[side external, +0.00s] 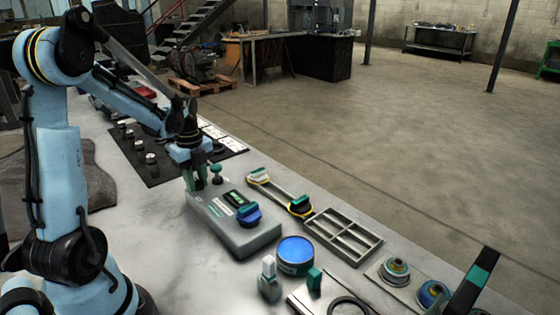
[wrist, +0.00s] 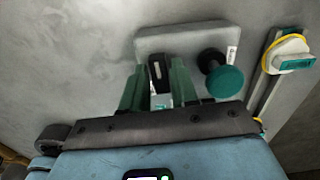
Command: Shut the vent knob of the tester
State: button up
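The tester (side external: 232,228) is a grey box on the bench with a small green-lit display and a blue knob on top. Its grey body (wrist: 190,38) also shows in the wrist view. My gripper (side external: 188,184) is low at the tester's far end. In the wrist view its green fingers (wrist: 157,80) stand apart, on either side of a dark upright knob (wrist: 157,68) with a pale mark. I cannot tell whether they touch it. A green-capped knob with a black stem (wrist: 220,77) stands just right of the fingers. It also shows in the side view (side external: 216,171).
A slim tool with a yellow band (side external: 282,192) lies right of the tester. A metal divided tray (side external: 343,235) and a blue-topped tin (side external: 295,253) are nearer the camera. A black mat with several small parts (side external: 150,158) lies beyond. Bare bench lies left of the tester.

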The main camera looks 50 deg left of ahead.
grip_shut()
jog(key=n, duration=0.4)
jog(key=shift+n, duration=0.4)
jog(key=shift+n, duration=1.1)
jog(key=n, duration=0.2)
jog(key=shift+n, duration=0.3)
